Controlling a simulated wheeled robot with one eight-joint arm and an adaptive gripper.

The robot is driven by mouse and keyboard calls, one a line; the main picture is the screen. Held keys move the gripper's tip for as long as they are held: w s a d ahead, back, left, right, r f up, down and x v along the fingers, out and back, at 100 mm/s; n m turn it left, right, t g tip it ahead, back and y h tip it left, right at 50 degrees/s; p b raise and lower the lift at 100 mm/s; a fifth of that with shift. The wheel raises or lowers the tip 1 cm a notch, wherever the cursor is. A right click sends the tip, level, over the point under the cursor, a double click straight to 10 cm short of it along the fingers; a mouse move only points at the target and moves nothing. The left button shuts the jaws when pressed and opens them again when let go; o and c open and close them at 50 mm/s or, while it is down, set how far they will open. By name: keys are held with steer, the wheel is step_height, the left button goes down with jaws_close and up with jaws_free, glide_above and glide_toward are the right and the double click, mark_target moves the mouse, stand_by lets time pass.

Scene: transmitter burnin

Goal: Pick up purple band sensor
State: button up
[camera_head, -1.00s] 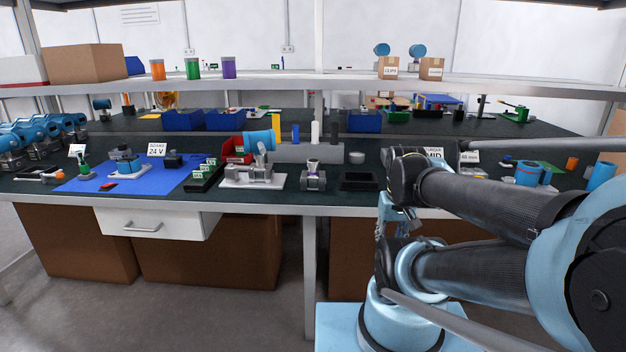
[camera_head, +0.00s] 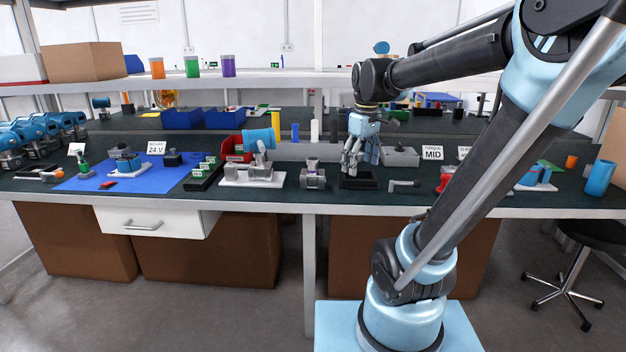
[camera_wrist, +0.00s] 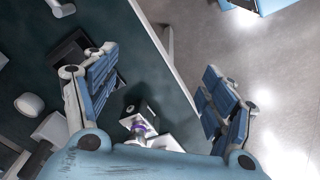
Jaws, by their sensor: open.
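The purple band sensor (camera_head: 313,163) is small and stands upright in a grey metal block (camera_head: 313,180) on the dark bench, near its front edge. In the wrist view the purple band (camera_wrist: 143,127) shows low between the fingers, close to the palm, with its lower part partly hidden by my gripper's body. My gripper (camera_head: 359,160) is open and empty, pointing down above a black tray (camera_head: 359,184), to the right of the sensor. In the wrist view the blue-padded fingers of my gripper (camera_wrist: 158,75) are spread wide, apart from the sensor.
The bench's front edge (camera_head: 270,209) is close.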

steer(key=w+a+r+n, duration=0.5)
steer(key=w+a, duration=0.2)
steer(key=w, duration=0.3)
steer(key=r+n+g, duration=0.1)
steer(key=n, duration=0.3)
glide_above(313, 158)
step_height(313, 158, down, 11)
steer(key=shift+s+a+r, duration=0.1)
steer(key=shift+s+f, duration=0.2)
steer(key=shift+f, duration=2.85)
jaws_close()
